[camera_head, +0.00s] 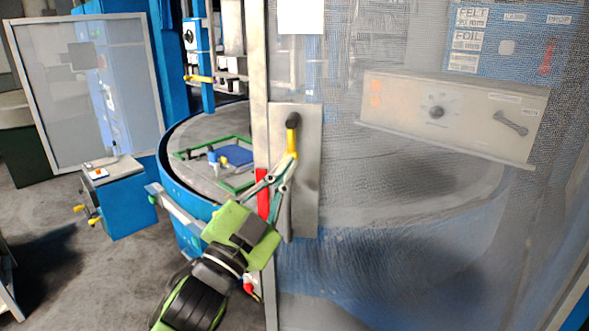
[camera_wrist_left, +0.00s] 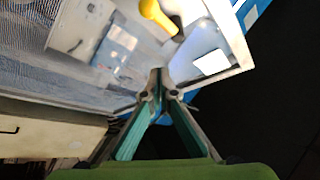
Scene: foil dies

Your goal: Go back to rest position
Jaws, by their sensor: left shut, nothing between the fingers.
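My left gripper (camera_head: 284,168) has green-grey fingers and comes up from the bottom in the head view, in front of the mesh door's frame (camera_head: 262,60). It is shut and empty. Its fingertips overlap the lower end of a yellow door handle (camera_head: 292,143) in the picture; I cannot tell there whether they touch. In the left wrist view the closed fingertips (camera_wrist_left: 160,82) point at the door, and the yellow handle (camera_wrist_left: 154,15) stands apart above them. My right gripper is not in view.
The large mesh door (camera_head: 420,230) fills the right side. Behind it stand a round blue-rimmed table (camera_head: 172,180) and a control box (camera_head: 450,113). A blue cabinet (camera_head: 128,205) and a framed panel (camera_head: 85,95) stand left. Grey floor (camera_head: 90,270) is open at lower left.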

